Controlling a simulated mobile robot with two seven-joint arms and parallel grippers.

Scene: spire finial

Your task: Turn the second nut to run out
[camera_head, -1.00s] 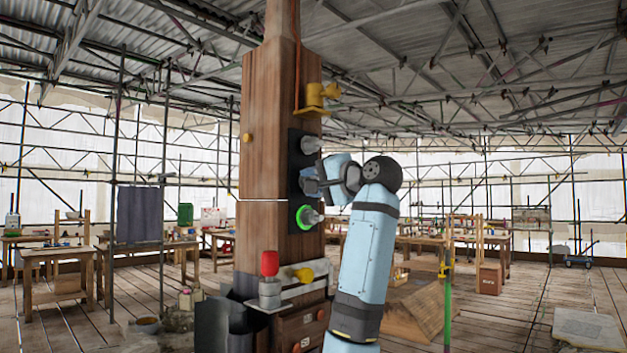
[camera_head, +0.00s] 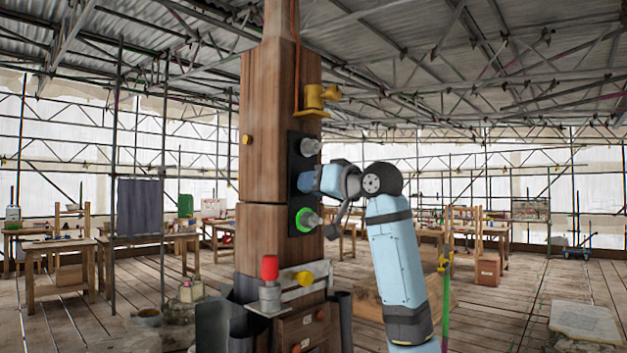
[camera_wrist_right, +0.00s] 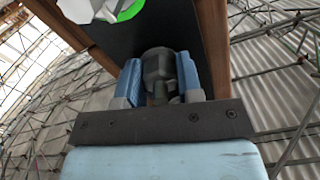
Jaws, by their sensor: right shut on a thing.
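A dark upright plate (camera_head: 294,160) on the wooden post carries grey nuts in a column. The upper nut (camera_head: 311,146) is free. The lower nut (camera_head: 312,220) sits inside a bright green ring (camera_head: 303,219). My right gripper (camera_head: 306,182) is at the plate between these two and hides what it holds in the head view. In the right wrist view, its blue fingers (camera_wrist_right: 160,82) are shut on both sides of a dark grey middle nut (camera_wrist_right: 158,66). The green ring (camera_wrist_right: 130,9) shows at the top edge there. My left gripper is not in view.
The wooden post (camera_head: 262,120) bears a yellow fitting (camera_head: 314,98) above the plate. Below is a shelf with a red-topped grey piece (camera_head: 270,280) and a yellow knob (camera_head: 305,278). Workbenches stand far back.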

